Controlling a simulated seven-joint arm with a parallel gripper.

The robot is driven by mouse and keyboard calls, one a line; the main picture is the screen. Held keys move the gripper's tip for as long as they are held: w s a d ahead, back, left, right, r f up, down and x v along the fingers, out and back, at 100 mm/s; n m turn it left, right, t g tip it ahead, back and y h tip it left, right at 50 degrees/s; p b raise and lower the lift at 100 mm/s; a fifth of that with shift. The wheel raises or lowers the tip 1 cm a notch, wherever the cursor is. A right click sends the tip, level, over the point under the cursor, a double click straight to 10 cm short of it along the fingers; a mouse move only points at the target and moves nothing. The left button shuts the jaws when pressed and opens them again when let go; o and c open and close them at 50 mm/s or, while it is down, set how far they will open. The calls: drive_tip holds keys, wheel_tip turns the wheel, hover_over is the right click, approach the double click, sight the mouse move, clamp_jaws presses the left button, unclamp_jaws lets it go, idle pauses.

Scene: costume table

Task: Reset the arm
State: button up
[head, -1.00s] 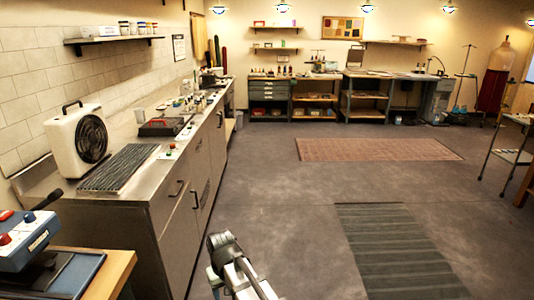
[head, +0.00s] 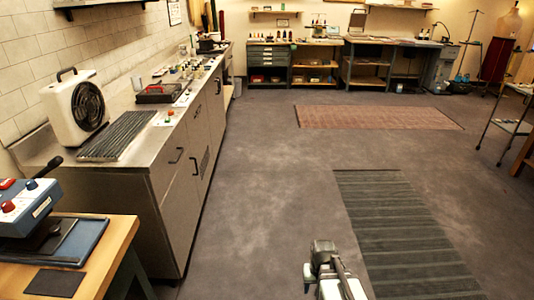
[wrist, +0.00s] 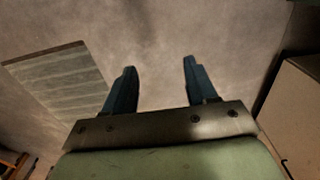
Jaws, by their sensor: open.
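My gripper shows in the wrist view (wrist: 158,85) with its two dark blue fingers spread apart. Nothing is between them, and bare grey floor lies beyond. In the head view, part of my arm shows at the bottom, over the floor beside the striped grey-green mat (head: 400,235); the fingers cannot be made out there. The same mat appears at the left of the wrist view (wrist: 60,80).
A long metal counter (head: 140,165) with a white fan heater (head: 75,110) runs along the left wall. A wooden table (head: 100,245) with a blue press (head: 30,205) stands at near left. A reddish rug (head: 375,117) lies farther off. The middle floor is clear.

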drive_tip(key=s+f+g, duration=0.3)
drive_tip(key=s+f, duration=0.7)
drive_tip(key=s, duration=0.5)
drive_tip(key=s+f+g, duration=0.3)
drive_tip(key=s+f, duration=0.7)
drive_tip(key=s, duration=0.5)
drive_tip(key=shift+f+g, duration=0.25)
drive_tip(key=shift+g, duration=0.15)
